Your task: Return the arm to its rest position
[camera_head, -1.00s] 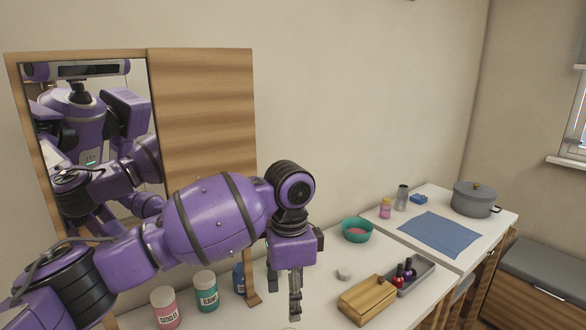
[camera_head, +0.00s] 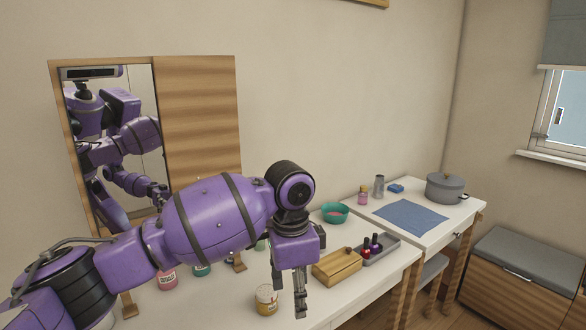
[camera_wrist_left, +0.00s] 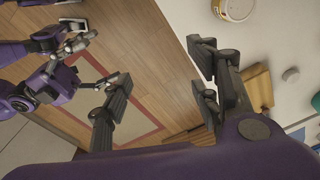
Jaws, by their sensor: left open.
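My left arm (camera_head: 215,215) is purple and reaches in from the left in the head view, in front of the mirror cabinet. Its gripper (camera_head: 289,287) points down at the near edge of the white counter (camera_head: 345,295), empty. In the left wrist view the gripper (camera_wrist_left: 160,95) has its fingers wide apart, with wood floor between them and nothing held. Purple and black parts of my right arm (camera_wrist_left: 55,70) show at the upper left of that view. The opening of its jaws is unclear.
A yellow-labelled jar (camera_head: 266,300) stands left of the left gripper. A wooden box (camera_head: 337,267) and a grey tray (camera_head: 378,250) with bottles lie to the right. A teal bowl (camera_head: 335,213), blue mat (camera_head: 410,217) and grey pot (camera_head: 445,187) are farther off.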

